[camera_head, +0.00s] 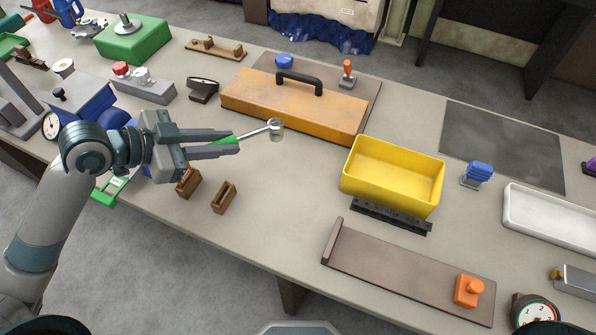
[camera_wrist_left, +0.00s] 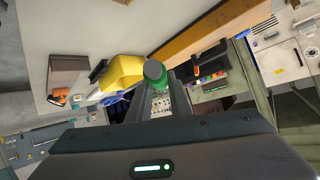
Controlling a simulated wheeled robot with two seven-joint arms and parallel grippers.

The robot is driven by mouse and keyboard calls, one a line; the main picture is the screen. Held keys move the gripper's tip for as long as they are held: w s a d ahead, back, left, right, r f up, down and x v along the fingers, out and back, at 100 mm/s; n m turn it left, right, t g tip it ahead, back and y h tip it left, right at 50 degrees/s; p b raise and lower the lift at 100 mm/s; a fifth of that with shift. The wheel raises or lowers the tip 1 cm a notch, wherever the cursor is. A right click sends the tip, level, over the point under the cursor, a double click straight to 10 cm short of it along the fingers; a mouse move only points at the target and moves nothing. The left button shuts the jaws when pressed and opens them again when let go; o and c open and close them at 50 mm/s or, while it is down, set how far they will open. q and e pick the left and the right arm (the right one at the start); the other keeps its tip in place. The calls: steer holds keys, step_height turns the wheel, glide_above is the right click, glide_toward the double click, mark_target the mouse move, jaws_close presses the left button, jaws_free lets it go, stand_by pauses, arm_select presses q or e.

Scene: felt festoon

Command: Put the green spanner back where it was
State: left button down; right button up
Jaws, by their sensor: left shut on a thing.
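My left gripper (camera_head: 237,143) is shut on the green spanner. The spanner's green handle (camera_head: 224,140) lies between the fingers, and its metal shaft and round head (camera_head: 276,129) stick out to the right, in front of the orange-brown toolbox. It seems held above the bench. In the left wrist view the spanner's green end (camera_wrist_left: 154,71) shows at the fingertips (camera_wrist_left: 166,92). Two small slotted wooden blocks, one (camera_head: 188,184) partly behind the gripper and one (camera_head: 223,197) in the clear, stand on the bench below the gripper. My right gripper is not in view.
The orange-brown toolbox (camera_head: 245,96) with a black handle lies behind the spanner. A yellow bin (camera_head: 389,190) stands to the right, a brown board (camera_head: 400,272) in front of it. A green box (camera_head: 130,42) is at the back left. Bench between blocks and bin is clear.

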arm_select(q)
steer(key=s+d, duration=0.2)
steer(key=d, duration=0.5)
steer(key=s+d+m+b, duration=0.1)
steer(key=s+d, duration=0.2)
steer(key=d, duration=0.4)
steer(key=shift+d+g+h, duration=0.3)
steer(key=shift+h, duration=0.1)
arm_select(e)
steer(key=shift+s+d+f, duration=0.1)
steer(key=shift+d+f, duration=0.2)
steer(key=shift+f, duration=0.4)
arm_select(q)
steer(key=shift+w+a+f, duration=0.1)
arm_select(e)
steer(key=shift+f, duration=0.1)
